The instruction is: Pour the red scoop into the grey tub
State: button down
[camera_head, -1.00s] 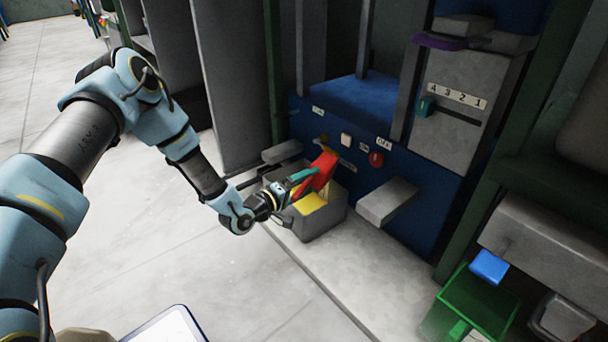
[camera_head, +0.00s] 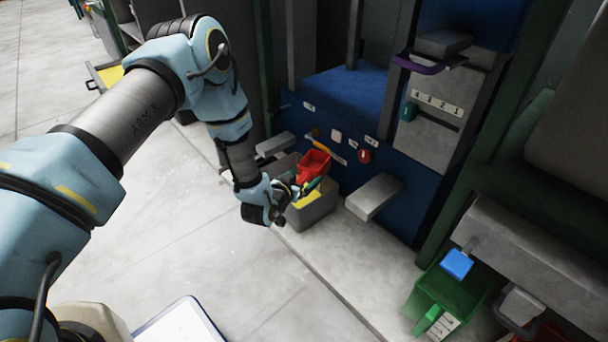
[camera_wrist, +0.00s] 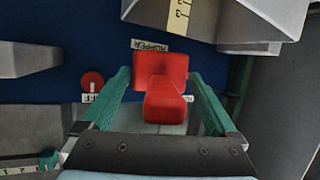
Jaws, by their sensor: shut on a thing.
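The red scoop (camera_head: 314,162) is in my gripper (camera_head: 306,188), above the back part of the grey tub (camera_head: 314,215). In the head view its hollow side shows and looks red inside; I cannot tell whether it holds anything. The tub is not clearly seen in that view.
The blue press front (camera_head: 410,185) stands close behind the scoop, with a red button (camera_head: 364,156). A grey block (camera_head: 374,196) juts out right of the tub. A green bin (camera_head: 445,295) and a blue scoop-like piece (camera_head: 457,263) are at lower right. The floor at left is open.

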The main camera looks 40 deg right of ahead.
aim_at(303, 176)
jog(key=shift+r, duration=0.1)
jog(key=shift+r, duration=0.1)
dwell(0.3)
jog(key=shift+r+p, duration=1.15)
jog(key=shift+r, duration=0.25)
